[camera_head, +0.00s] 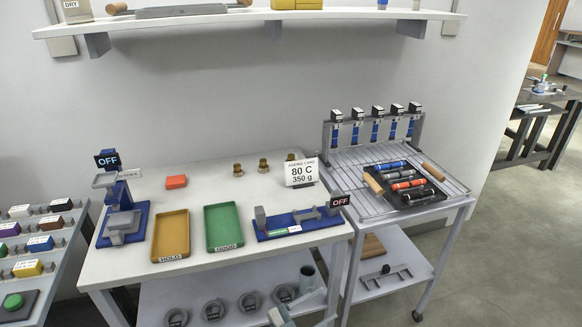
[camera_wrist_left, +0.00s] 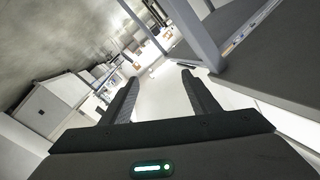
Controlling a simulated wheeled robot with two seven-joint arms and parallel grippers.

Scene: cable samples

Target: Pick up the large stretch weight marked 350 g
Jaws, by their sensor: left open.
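Three small brass weights stand in a loose row at the back of the white table: a left one (camera_head: 237,170), a middle one (camera_head: 263,166) and a right one (camera_head: 290,158), partly behind a card. Their markings are too small to read, so I cannot tell which is marked 350 g. The white card (camera_head: 301,172) reads 80 C and 350 g. My left gripper (camera_wrist_left: 160,78) is open and empty in the left wrist view, its two dark fingers apart and away from the weights. My right gripper is not in view.
A yellow tray (camera_head: 171,236), a green tray (camera_head: 223,227) and a blue fixture (camera_head: 297,222) marked OFF fill the table's front. A blue stand (camera_head: 122,215) is at left, a red block (camera_head: 176,182) behind. A rack cart (camera_head: 350,184) stands right. A wall shelf (camera_head: 250,16) hangs above.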

